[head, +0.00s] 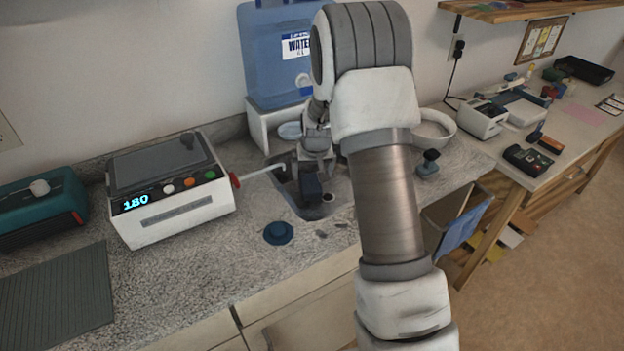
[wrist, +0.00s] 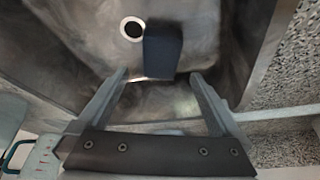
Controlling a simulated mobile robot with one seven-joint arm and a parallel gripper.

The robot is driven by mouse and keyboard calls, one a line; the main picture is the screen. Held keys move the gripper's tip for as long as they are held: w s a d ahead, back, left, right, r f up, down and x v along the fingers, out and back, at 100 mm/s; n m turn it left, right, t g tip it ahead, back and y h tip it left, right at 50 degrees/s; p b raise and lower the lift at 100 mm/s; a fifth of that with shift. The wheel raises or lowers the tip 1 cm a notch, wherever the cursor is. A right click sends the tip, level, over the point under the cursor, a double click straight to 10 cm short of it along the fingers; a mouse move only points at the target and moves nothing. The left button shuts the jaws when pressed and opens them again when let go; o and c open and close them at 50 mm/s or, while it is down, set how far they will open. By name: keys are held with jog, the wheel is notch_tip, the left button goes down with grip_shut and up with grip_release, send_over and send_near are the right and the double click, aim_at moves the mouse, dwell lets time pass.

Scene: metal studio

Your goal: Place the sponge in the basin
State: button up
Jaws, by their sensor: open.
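The sponge, a dark blue block (wrist: 163,48), shows in the wrist view just beyond my fingertips, over the metal basin floor near the round drain. In the head view the dark block (head: 311,187) shows within the basin's outline. The basin (head: 298,207) is a metal sink set into the speckled counter; its floor (wrist: 70,25) fills much of the wrist view. My gripper (wrist: 159,78) is open, its two fingers apart with the sponge beyond them. In the head view my arm hides part of the basin's right side.
A white device reading 180 (head: 170,190) stands left of the basin, with a red-tipped lever. A blue water container (head: 275,60) is behind. A small blue round object (head: 278,233) lies in front, and a white bowl (head: 436,128) is at right. The front counter is mostly clear.

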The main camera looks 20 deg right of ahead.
jog(key=s+a+r+n, duration=0.1)
jog(key=s+a+r, duration=0.2)
jog(key=s+r, duration=0.55)
jog(key=s+a+r, duration=0.3)
jog(key=s+r, duration=0.3)
jog(key=r, duration=0.5)
jog(key=s+a+r, duration=0.2)
jog(key=s, duration=0.8)
jog(key=s+a+r+n+t+y, duration=0.1)
jog(key=s+r, duration=0.1)
jog(key=s, duration=0.8)
jog(key=shift+a+r, duration=0.2)
jog(key=shift+a, duration=0.15)
jog(key=shift+s+r, duration=0.1)
notch_tip(320, 180, up, 2)
jog(key=p, duration=0.2)
jog(key=shift+r+p, duration=0.15)
jog(key=shift+p, duration=0.2)
